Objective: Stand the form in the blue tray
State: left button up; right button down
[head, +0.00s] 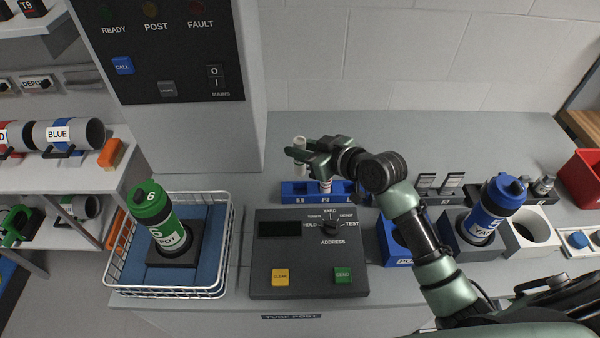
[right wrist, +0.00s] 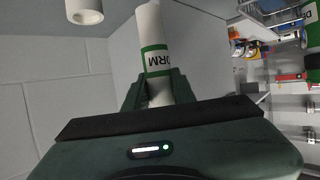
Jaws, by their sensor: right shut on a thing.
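The form (right wrist: 152,50) is a white roll with a green band and dark lettering. In the right wrist view it sits between the fingers of my right gripper (right wrist: 158,92). In the head view the white top of the form (head: 300,142) shows at the fingertips of my right gripper (head: 299,155). A long low blue tray (head: 296,192) with numbered labels lies below and behind my right gripper. A pale cylinder (head: 326,186) stands in it, partly hidden by the gripper. The form's lower end is hard to make out. My left gripper is not in view.
A grey control box (head: 270,260) stands in front of the blue tray. A wire basket (head: 112,262) with a green carrier (head: 160,220) is at left. A blue box (head: 397,262) and a blue carrier (head: 492,210) are at right. Bare counter lies behind the tray.

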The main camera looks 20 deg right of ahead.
aim_at(300, 174)
notch_tip(300, 174, down, 5)
jog(key=shift+r, duration=0.15)
jog(key=shift+f, duration=2.35)
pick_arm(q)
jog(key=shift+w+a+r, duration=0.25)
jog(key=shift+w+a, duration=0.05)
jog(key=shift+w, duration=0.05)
pick_arm(e)
jog(key=shift+f, duration=0.1)
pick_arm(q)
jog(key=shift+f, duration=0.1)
pick_arm(e)
jog(key=c, duration=1.5)
grip_release()
jog(key=shift+o, duration=0.2)
